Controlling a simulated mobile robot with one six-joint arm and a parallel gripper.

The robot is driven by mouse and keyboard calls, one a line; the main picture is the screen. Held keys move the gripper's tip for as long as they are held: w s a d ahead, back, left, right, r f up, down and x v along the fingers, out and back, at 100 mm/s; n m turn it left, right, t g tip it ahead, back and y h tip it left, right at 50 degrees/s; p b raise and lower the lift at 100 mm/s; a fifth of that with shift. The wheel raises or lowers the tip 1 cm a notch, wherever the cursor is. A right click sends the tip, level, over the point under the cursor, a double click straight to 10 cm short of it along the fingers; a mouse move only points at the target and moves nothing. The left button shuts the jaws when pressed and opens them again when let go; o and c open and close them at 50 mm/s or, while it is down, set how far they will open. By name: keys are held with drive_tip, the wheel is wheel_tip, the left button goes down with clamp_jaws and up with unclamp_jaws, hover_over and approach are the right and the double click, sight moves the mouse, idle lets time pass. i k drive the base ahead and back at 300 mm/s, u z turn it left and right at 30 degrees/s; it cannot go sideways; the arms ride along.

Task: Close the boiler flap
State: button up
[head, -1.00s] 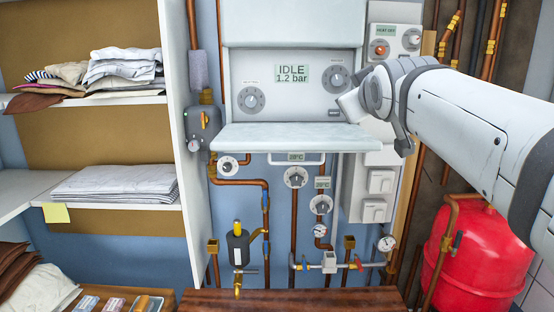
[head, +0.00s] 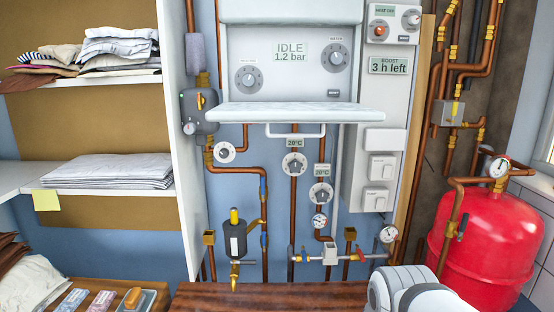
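The boiler flap (head: 295,113) is a white panel in the head view. It is open and sticks out roughly level below the boiler's control face (head: 290,80), which reads IDLE, 1.2 bar. A thin white handle bar (head: 295,135) hangs under the flap. Nothing touches the flap. My arm shows only as a white rounded part at the bottom right edge, low and to the right of the flap. My gripper is out of view, so its state is hidden.
Valves, gauges and copper pipes (head: 266,210) fill the wall below the flap. A white switch panel (head: 382,168) stands to its right and a red tank (head: 487,235) farther right. Shelves with linen (head: 110,172) are at left. A wooden top (head: 270,297) lies below.

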sight(323, 113)
drive_tip(key=z, duration=0.7)
drive_tip(key=k, duration=0.9)
drive_tip(key=u, duration=0.65)
drive_tip(key=i, duration=1)
drive_tip(key=u, duration=0.05)
